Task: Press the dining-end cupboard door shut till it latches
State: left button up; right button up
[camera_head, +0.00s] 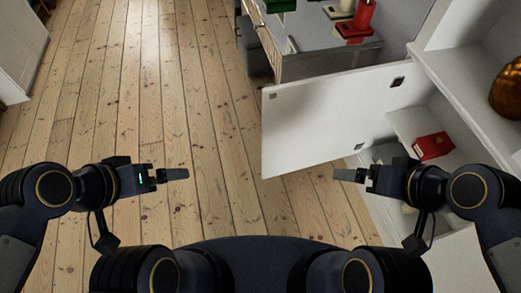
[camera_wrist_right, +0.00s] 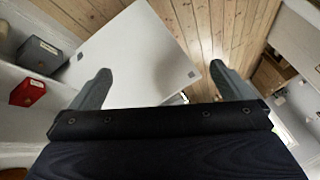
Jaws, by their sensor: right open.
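The white cupboard door (camera_head: 325,115) stands wide open in the head view, swung out from the white cupboard (camera_head: 460,85) on the right. Dark hinges show near its cupboard-side edge. My right gripper (camera_head: 345,175) is in front of the door's lower edge; I cannot tell if they touch. In the right wrist view my right gripper (camera_wrist_right: 160,85) is open and empty, with the door (camera_wrist_right: 130,60) beyond and between its fingers. My left gripper (camera_head: 178,174) is over bare floor, apart from the door; its finger gap cannot be made out.
A red box (camera_head: 433,146) sits inside the cupboard, and a brown round object (camera_head: 508,88) is on an upper shelf. Behind the door is a grey-topped table (camera_head: 325,60) with red and green items. Bare floorboards (camera_head: 140,90) are clear to the left.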

aim_at(305, 123)
jog(key=i+u, duration=0.2)
jog(key=u, duration=0.25)
jog(key=i+l+u, duration=0.1)
jog(key=i+u, duration=0.15)
jog(key=u, duration=0.25)
